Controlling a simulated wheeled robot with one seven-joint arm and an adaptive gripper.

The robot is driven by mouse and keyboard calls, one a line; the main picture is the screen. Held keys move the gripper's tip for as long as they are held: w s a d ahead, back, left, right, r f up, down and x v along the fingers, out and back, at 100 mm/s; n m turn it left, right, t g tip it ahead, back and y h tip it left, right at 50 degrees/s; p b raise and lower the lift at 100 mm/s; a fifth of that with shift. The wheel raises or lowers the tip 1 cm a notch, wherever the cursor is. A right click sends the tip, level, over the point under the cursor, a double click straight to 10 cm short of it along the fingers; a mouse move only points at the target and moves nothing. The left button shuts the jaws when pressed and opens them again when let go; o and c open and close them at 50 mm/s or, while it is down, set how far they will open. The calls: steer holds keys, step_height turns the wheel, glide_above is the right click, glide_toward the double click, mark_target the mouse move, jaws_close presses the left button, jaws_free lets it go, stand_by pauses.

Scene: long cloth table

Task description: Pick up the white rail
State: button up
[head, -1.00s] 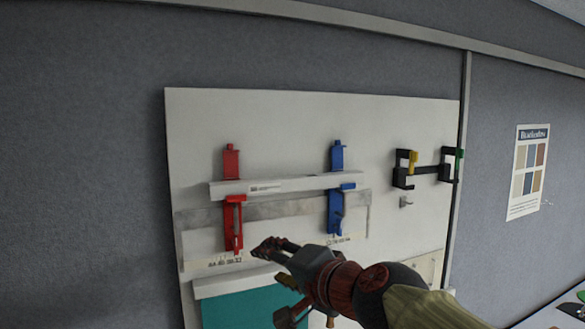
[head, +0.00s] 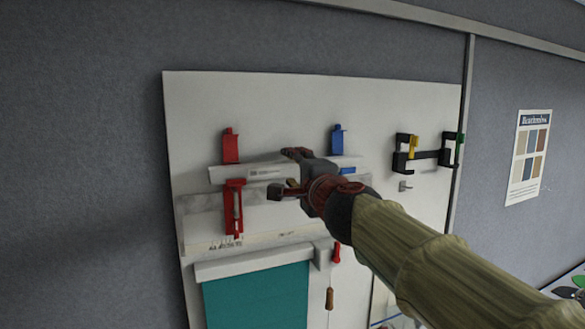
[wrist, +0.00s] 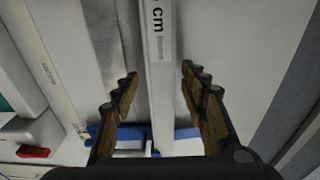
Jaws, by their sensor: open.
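The white rail (head: 232,173) lies level across the red clamp (head: 234,205) and the blue clamp (head: 338,140) on a white wall board. In the wrist view the rail (wrist: 160,85) runs lengthwise between my fingers, with "cm" printed on it. My gripper (head: 285,172) is open in front of the rail, between the two clamps. In the wrist view my gripper (wrist: 158,75) has one finger on each side of the rail, with a gap on both sides. My gripper and arm hide part of the rail and most of the blue clamp in the head view.
A grey strip (wrist: 104,42) runs alongside the rail on the board. Below hangs a teal panel (head: 255,295) under a white bar. Black clamps with yellow and green parts (head: 428,157) are mounted to the right. A colour chart (head: 530,155) hangs on the grey wall.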

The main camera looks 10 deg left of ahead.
steer(key=shift+w+a, duration=0.2)
steer(key=shift+w, duration=0.05)
steer(key=shift+s+r, duration=0.1)
steer(key=shift+d, duration=0.1)
jaws_close()
stand_by(0.3)
